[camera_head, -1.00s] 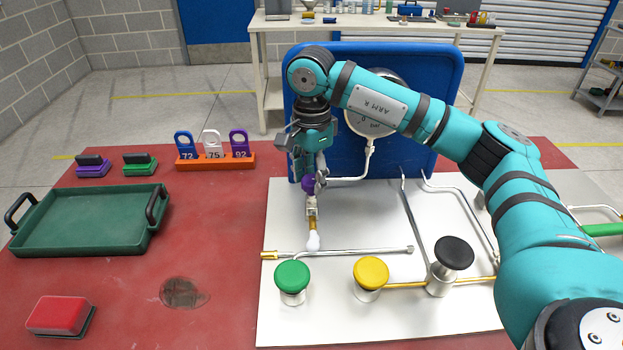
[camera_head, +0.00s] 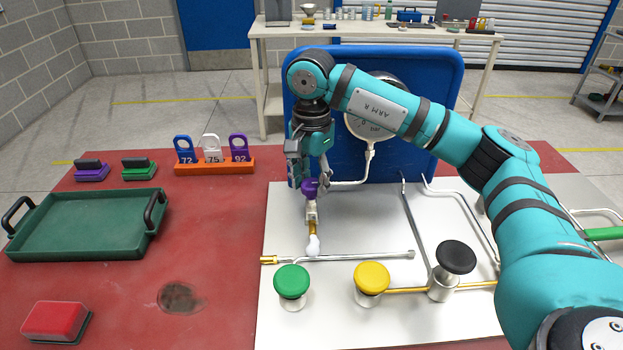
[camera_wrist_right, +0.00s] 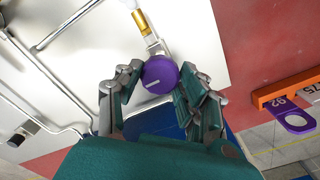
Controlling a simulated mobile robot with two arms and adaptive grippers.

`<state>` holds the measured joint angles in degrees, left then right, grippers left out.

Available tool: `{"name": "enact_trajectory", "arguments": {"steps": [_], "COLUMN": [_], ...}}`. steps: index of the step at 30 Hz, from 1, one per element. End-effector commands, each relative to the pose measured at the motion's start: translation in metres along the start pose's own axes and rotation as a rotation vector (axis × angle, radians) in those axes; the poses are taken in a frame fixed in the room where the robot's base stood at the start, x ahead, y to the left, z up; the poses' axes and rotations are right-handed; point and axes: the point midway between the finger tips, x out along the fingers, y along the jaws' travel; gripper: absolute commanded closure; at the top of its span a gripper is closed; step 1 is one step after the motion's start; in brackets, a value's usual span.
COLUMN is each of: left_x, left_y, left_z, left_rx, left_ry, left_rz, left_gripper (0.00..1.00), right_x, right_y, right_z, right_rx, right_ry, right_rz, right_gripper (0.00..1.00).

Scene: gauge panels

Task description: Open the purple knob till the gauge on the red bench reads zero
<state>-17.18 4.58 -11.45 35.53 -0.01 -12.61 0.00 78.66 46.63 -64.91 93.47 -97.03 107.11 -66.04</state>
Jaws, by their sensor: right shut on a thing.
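The purple knob (camera_head: 310,187) sits on the pipework at the back left of the white panel (camera_head: 350,224) on the red bench (camera_head: 217,222). My right gripper (camera_head: 315,184) comes down from above and is shut on the knob. In the right wrist view the purple knob (camera_wrist_right: 160,72), with a short white mark, is between the two fingers of the right gripper (camera_wrist_right: 158,78). The round gauge (camera_head: 354,126) on the blue board (camera_head: 440,75) is partly covered by my right arm. A 0 and "bar" show on its face, but its reading cannot be told. My left gripper is not in view.
Green (camera_head: 291,281), yellow (camera_head: 371,275) and black (camera_head: 455,256) knobs stand at the panel's front. To the left are a green tray (camera_head: 90,252), an orange rack with numbered tags (camera_head: 215,167) and a red block (camera_head: 55,319). Open bench lies between tray and panel.

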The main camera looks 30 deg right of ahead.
Motion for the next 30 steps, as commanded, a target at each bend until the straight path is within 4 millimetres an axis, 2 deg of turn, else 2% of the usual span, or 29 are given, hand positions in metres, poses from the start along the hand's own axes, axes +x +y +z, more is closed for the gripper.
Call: {"name": "enact_trajectory", "arguments": {"steps": [1, 6, 14, 17, 20, 30], "left_x": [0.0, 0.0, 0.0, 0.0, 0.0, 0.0], "left_y": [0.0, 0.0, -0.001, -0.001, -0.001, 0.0], "left_z": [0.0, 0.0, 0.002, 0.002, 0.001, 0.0], "left_rx": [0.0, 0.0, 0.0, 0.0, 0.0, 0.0], "left_ry": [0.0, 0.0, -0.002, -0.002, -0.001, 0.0], "left_rz": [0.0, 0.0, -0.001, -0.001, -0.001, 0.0], "left_gripper": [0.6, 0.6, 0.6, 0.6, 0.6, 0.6], "right_x": [-0.002, -0.001, -0.001, -0.008, -0.022, -0.093], "right_y": [-0.001, -0.001, 0.0, -0.001, -0.001, -0.001], "right_z": [0.0, 0.0, 0.0, 0.0, 0.0, 0.0], "right_rx": [0.0, 0.0, 0.0, 0.0, -0.001, 0.001], "right_ry": [0.001, 0.001, 0.0, 0.0, 0.001, 0.003], "right_rz": [-0.005, -0.003, -0.001, -0.004, -0.004, -0.006], "right_gripper": [0.58, 0.38, 0.38, 0.38, 0.38, 0.38]}}
